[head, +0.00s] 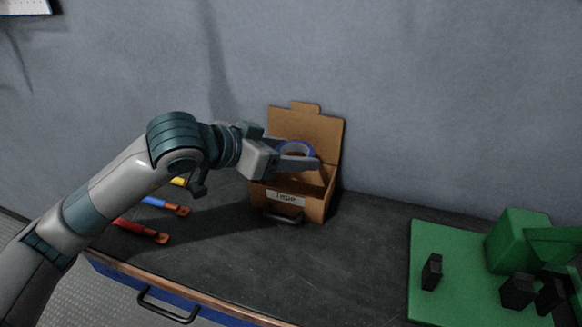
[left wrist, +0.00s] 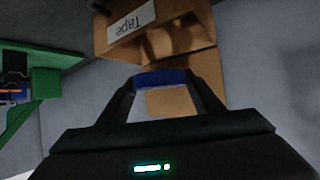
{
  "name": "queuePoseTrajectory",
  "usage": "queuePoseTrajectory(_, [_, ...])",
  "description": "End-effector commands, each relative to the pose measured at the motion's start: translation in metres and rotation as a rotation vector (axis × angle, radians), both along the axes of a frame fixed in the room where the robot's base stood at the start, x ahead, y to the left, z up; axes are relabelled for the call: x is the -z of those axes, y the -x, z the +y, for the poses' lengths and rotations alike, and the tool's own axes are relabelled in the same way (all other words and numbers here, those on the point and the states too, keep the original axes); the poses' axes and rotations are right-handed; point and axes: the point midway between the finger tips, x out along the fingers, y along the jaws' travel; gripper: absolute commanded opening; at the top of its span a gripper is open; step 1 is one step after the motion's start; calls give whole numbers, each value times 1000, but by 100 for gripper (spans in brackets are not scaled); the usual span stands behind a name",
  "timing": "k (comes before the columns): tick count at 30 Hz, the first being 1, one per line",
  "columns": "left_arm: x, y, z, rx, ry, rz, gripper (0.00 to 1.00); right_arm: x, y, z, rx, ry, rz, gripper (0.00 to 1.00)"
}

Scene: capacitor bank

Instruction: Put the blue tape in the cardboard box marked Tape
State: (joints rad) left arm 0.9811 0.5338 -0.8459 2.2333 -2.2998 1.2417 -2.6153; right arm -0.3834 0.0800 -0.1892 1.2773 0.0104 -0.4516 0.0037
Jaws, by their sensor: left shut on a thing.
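The blue tape (head: 297,149) is a roll with a blue outside and a pale inner ring. My left gripper (head: 300,162) is shut on it and holds it over the open top of the cardboard box (head: 314,208), in front of the raised lid. The box stands against the wall with a white label reading "Tape" and a dark handle on its front. In the left wrist view the tape (left wrist: 160,77) is a blue band between my left fingertips (left wrist: 162,85), with the box (left wrist: 180,15) beyond. The box's inside is partly hidden. My right gripper is not in view.
Tools with red (head: 132,226), blue (head: 157,202) and yellow handles lie on the dark worktop left of the box, partly behind my arm. A green board (head: 440,290) with green and black parts stands at the right. The worktop between is clear.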

Motion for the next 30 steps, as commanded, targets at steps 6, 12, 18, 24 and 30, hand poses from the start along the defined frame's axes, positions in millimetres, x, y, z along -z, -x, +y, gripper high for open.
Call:
queuePoseTrajectory(6, [0,0,0,1,1,0,38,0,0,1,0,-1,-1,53])
queuePoseTrajectory(12, [6,0,0,1,1,3,38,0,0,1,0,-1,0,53])
queuePoseTrajectory(18, [27,0,-1,1,2,4,38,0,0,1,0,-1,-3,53])
queuePoseTrajectory(24, [40,0,-1,1,1,1,38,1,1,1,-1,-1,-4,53])
queuePoseTrajectory(30, [40,0,0,1,1,0,38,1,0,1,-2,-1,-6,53])
